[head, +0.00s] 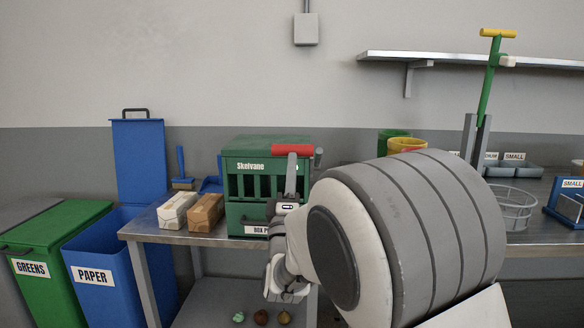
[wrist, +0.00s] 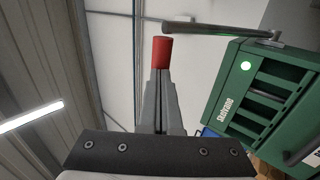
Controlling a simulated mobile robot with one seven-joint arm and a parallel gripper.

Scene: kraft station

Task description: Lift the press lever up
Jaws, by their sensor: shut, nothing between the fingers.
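The green press (head: 268,165), marked "Skelvane", stands on the metal table and also shows at the right of the wrist view (wrist: 265,90). Its lever has a red grip (head: 291,150), seen at the top middle of the wrist view (wrist: 161,51). A grey lever bar (wrist: 225,30) runs from the press to that grip. My gripper (head: 293,157) is shut and empty, its fingers pointing up at the red grip from below. In the wrist view its fingertips (wrist: 160,73) meet the grip's lower end; I cannot tell whether they touch. My arm hides the press's lower right.
Two wrapped blocks, one white (head: 178,210) and one brown (head: 206,212), lie left of the press. Blue PAPER (head: 100,240) and green GREENS (head: 55,235) bins stand at the left. A green tool with a yellow handle (head: 489,75) rises at the right. Open space lies above the press.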

